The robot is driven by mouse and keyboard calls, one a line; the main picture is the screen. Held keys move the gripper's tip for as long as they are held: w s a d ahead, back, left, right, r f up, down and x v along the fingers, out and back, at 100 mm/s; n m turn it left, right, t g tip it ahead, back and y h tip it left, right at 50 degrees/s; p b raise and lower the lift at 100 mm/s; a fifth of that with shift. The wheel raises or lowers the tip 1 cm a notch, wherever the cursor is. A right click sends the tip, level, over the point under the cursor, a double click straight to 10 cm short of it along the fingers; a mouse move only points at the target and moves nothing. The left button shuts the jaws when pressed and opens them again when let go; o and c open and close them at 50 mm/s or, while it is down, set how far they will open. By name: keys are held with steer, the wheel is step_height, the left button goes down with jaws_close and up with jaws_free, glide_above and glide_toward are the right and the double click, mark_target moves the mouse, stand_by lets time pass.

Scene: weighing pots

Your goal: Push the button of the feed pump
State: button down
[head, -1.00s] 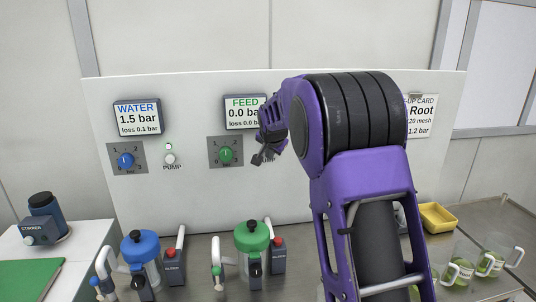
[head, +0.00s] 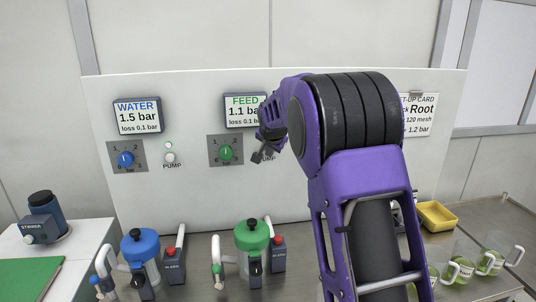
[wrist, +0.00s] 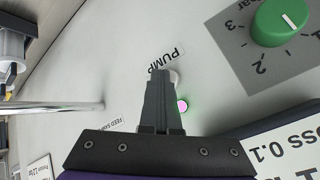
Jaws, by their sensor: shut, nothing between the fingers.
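My gripper (head: 262,153) is shut and empty, its tip close to the white panel just right of the green feed dial (head: 226,153). In the wrist view the shut fingers (wrist: 160,73) reach to the feed pump's PUMP label (wrist: 165,61). The feed pump button (wrist: 177,76) is mostly hidden behind the fingertips; I cannot tell whether they touch it. Its small lamp (wrist: 182,106) glows with a green rim beside the fingers. The feed display (head: 244,111) reads 1.1 bar, loss 0.1 bar.
The water display (head: 137,116) reads 1.5 bar, above a blue dial (head: 125,159) and another pump button (head: 170,158) with a lit lamp. Blue-lidded (head: 138,244) and green-lidded (head: 251,236) pots stand below on the counter. A yellow tray (head: 437,216) and glass mugs stand right.

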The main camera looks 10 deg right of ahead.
steer(key=s+b, duration=0.4)
steer(key=s, duration=0.2)
stand_by(0.6)
steer(key=shift+s, duration=0.1)
